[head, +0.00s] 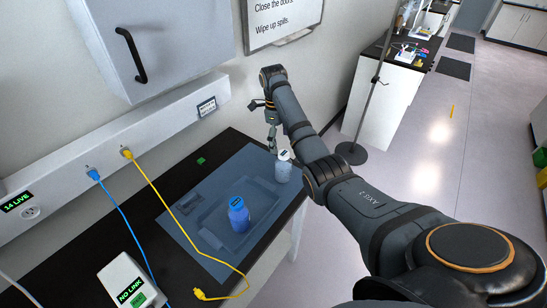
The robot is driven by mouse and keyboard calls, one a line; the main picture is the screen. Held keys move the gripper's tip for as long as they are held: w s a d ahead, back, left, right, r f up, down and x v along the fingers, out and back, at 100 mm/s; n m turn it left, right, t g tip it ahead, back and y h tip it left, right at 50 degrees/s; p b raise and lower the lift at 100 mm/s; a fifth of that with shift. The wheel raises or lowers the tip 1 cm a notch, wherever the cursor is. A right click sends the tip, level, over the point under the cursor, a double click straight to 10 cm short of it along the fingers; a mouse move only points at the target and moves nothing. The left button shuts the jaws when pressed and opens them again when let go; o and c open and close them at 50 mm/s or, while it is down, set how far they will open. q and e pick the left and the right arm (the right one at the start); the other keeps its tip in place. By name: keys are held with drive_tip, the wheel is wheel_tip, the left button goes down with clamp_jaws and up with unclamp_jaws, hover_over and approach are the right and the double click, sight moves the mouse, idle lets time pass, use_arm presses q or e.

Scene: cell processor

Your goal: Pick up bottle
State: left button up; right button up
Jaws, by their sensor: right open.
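A blue bottle (239,215) stands upright on a clear tray (212,215) on the blue mat. A second bottle, white with a dark-marked cap (283,167), stands near the right edge of the mat, closer to the wall. My right arm reaches in from the lower right, and my right gripper (272,148) points down just beyond and left of the white bottle. The gripper is open and looks empty; I cannot tell whether it touches the bottle. My left gripper does not show.
The blue mat (180,208) lies on a black bench (85,232). A yellow cable (165,200) crosses the mat, and a blue cable (127,222) hangs left of it. A white "NO LINK" box (128,280) stands at the front. A grey cabinet (165,45) overhangs the bench.

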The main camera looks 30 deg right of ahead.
sight(285, 161)
drive_tip(key=shift+w+f, duration=0.25)
drive_tip(key=shift+w, duration=0.25)
drive_tip(key=shift+s+f, duration=0.2)
drive_tip(key=shift+s, duration=0.05)
drive_tip(key=s, duration=0.1)
drive_tip(key=s+f+p, duration=0.1)
drive_tip(key=shift+s+f, duration=0.2)
drive_tip(key=shift+s, duration=0.1)
drive_tip(key=shift+d+f, duration=0.1)
drive_tip(key=shift+f, duration=0.85)
drive_tip(key=f, duration=0.1)
drive_tip(key=f+p, duration=0.2)
drive_tip(key=shift+w+d+f, duration=0.2)
drive_tip(key=shift+d+f, duration=0.05)
drive_tip(key=shift+f, duration=0.15)
drive_tip(key=shift+s+d+f, duration=0.1)
drive_tip(key=shift+s+f, duration=0.1)
drive_tip(key=shift+f, duration=0.7)
drive_tip(key=shift+w, duration=0.1)
drive_tip(key=c, duration=1.4)
drive_tip(key=shift+c, duration=0.3)
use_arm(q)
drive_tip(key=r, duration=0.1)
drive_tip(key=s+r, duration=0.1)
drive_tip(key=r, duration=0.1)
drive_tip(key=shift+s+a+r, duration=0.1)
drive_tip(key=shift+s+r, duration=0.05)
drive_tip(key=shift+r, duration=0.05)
